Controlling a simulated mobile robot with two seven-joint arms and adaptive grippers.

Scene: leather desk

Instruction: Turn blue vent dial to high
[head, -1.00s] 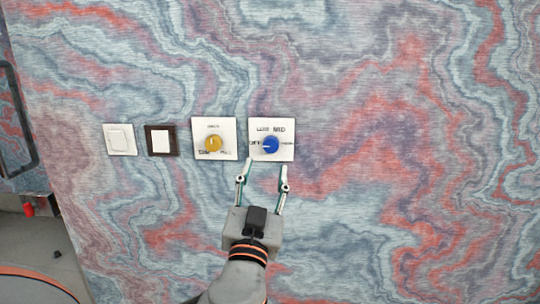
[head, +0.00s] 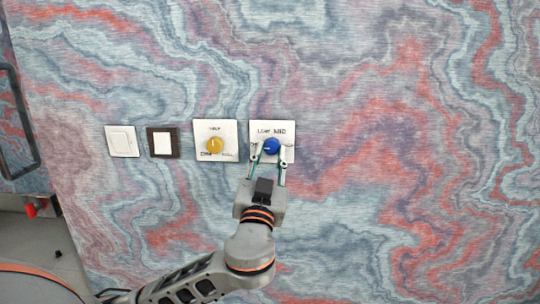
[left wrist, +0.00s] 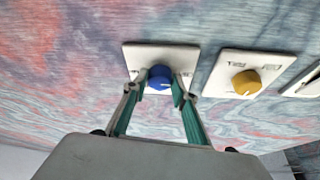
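The blue dial (head: 271,146) sits on a white plate (head: 287,127) on the wall. "LOW" and "MID" print shows above it; the side labels are mostly covered by my fingers. A pale pointer mark on the dial seems to point left, toward the OFF side. My left gripper (head: 270,151) is open, with one finger on each side of the dial. In the left wrist view the blue dial (left wrist: 160,77) lies between the fingertips, with a small gap at least on the left; firm contact cannot be told. My right gripper is not in view.
A yellow dial (head: 215,146) on its own white plate is close to the left of my gripper. Further left are a dark-framed switch (head: 162,142) and a white switch (head: 122,141). The marbled wall to the right is clear.

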